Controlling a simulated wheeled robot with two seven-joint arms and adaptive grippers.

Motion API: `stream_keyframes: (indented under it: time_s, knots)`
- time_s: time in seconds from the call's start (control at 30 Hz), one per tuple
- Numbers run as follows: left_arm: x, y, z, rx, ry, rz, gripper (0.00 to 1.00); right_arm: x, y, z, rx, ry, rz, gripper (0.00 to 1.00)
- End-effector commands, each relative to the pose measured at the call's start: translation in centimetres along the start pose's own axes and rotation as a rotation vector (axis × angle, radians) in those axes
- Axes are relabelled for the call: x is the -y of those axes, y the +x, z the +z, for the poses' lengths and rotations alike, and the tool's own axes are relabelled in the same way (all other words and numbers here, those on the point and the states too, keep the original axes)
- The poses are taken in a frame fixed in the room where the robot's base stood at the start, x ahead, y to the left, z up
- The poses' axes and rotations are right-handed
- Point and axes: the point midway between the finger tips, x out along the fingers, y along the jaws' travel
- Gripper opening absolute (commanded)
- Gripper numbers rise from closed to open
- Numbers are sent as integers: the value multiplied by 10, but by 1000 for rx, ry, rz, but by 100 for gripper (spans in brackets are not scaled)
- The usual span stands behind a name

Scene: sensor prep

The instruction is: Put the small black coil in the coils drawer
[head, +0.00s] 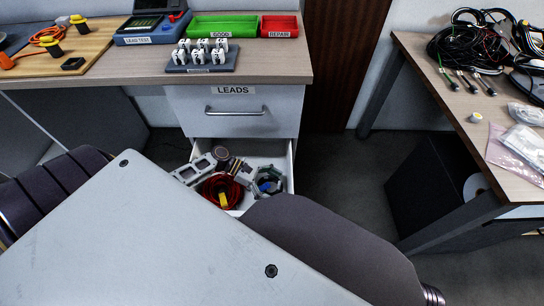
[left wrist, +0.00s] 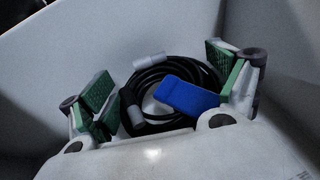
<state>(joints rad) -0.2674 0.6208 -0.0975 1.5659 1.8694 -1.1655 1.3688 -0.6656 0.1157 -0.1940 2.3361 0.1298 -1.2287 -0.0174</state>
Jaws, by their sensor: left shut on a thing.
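The small black coil (left wrist: 150,82) has grey plug ends and a blue tag (left wrist: 190,97). In the left wrist view it sits between the green-padded fingers of my left gripper (left wrist: 175,90), which is shut on it. In the head view my left gripper (head: 268,182) shows at the right side of the open lower drawer (head: 291,165), with the blue tag between its fingers. My arm hides its rear part. Whether the coil touches the drawer floor I cannot tell. The drawer front and any label are hidden. My right gripper is not in view.
A red coil (head: 210,189) with a yellow tag and a grey framed part (head: 193,174) lie in the drawer. The shut LEADS drawer (head: 235,112) is above it. A dark box (head: 430,185) stands under the right table (head: 440,90). Clear floor lies between.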

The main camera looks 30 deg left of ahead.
Motion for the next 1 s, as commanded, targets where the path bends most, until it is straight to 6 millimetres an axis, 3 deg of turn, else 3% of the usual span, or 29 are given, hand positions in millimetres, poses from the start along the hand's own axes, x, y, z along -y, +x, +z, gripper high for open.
stream_keyframes:
  time_s: [0.8, 0.83, 0.9, 1.0]
  knots:
    - [0, 4, -11, 0, 1, 0, 59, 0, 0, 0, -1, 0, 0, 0]
    - [0, 5, -11, -1, 1, 0, 92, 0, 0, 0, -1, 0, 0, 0]
    - [0, 5, -11, -1, 0, 0, 100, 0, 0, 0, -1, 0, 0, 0]
    - [0, 4, -11, -1, 0, 0, 100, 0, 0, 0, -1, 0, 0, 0]
